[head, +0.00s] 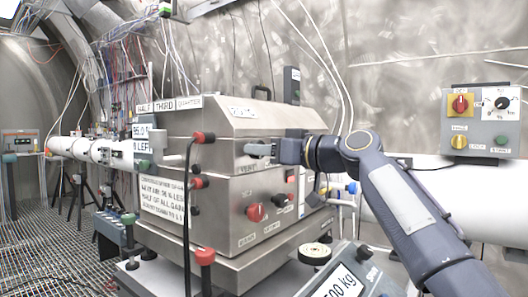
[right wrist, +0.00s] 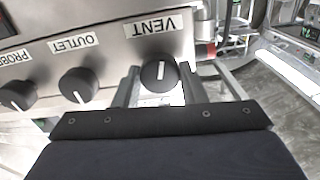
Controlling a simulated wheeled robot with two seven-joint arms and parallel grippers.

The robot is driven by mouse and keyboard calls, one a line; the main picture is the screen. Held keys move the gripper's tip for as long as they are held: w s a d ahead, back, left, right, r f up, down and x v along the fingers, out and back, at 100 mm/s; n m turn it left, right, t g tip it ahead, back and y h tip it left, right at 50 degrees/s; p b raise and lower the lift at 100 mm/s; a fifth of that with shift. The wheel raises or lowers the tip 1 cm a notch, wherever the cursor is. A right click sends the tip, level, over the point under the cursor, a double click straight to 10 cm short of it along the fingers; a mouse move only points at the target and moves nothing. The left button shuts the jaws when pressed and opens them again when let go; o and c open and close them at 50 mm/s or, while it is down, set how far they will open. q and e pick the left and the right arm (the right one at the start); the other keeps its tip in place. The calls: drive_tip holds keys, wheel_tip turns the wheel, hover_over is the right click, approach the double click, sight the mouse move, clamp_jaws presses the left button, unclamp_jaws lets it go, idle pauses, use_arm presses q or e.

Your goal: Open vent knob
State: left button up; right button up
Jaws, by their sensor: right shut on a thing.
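The vent knob (right wrist: 159,73) is a round black knob with a white pointer line, on the steel panel beside the VENT label. In the right wrist view the line runs nearly straight up and down. My right gripper (head: 258,150) reaches in from the right in the head view, at the upper front of the steel box (head: 265,120). In the right wrist view its two fingers stand on either side of the vent knob, shut on it. The knob is hidden behind the gripper in the head view. My left gripper is not in view.
The outlet knob (right wrist: 78,85) and probe knob (right wrist: 17,95) are on the same panel. A red knob (head: 256,212) sits lower on the box. A scale with a 500 kg display (head: 340,283) stands in front. A grey control box (head: 481,120) hangs at right.

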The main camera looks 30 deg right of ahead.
drive_tip(key=shift+f, duration=0.1)
drive_tip(key=o, duration=1)
drive_tip(key=shift+v, duration=3.9)
